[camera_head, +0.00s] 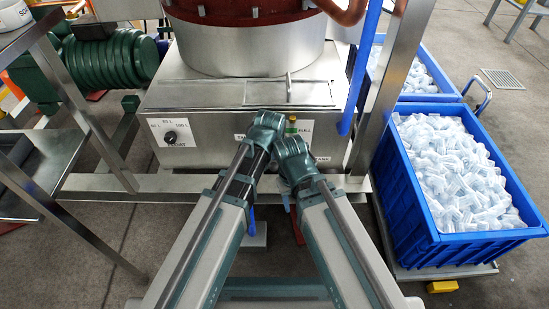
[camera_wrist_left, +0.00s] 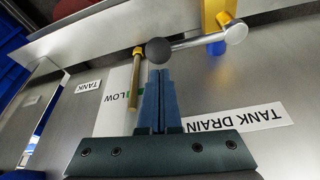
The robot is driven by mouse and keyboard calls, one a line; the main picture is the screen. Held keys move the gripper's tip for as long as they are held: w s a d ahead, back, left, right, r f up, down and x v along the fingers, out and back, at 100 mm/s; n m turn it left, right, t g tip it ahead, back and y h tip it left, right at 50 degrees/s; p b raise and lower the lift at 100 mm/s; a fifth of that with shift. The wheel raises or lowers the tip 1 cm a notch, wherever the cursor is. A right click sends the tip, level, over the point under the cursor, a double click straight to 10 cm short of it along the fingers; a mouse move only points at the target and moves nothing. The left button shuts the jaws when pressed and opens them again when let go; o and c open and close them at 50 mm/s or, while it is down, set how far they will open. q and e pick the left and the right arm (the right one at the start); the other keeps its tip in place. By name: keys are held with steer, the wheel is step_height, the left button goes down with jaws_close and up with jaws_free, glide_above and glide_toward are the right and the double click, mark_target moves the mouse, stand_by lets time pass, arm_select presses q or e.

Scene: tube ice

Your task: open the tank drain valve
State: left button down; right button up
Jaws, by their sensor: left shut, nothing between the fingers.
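The tank (camera_head: 215,150) is a grey metal box under a large round drum in the head view. In the left wrist view, an upside-down TANK DRAIN label (camera_wrist_left: 235,118) is on its panel. A metal lever (camera_wrist_left: 195,42) with a black ball knob (camera_wrist_left: 157,50) runs across the top, beside a yellow valve part (camera_wrist_left: 212,14). My left gripper (camera_wrist_left: 160,72) is shut and empty, its fingertips close below the knob in the picture. I cannot tell whether they touch. In the head view my arm links hide the drain area and both grippers.
A brass rod (camera_wrist_left: 136,80) stands left of the fingers in the wrist view. A metal frame rail (camera_head: 100,184) runs along the tank's front. Blue crates, the nearer (camera_head: 450,240) full of ice, stand at right. A green motor (camera_head: 110,62) is at left.

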arm_select(q)
steer(key=shift+w+f, duration=0.1)
steer(key=shift+f, duration=0.25)
arm_select(e)
steer(key=shift+f, duration=0.35)
arm_select(q)
steer(key=shift+s+d+m, duration=0.1)
steer(key=shift+s+m, duration=0.2)
steer(key=shift+m, duration=0.1)
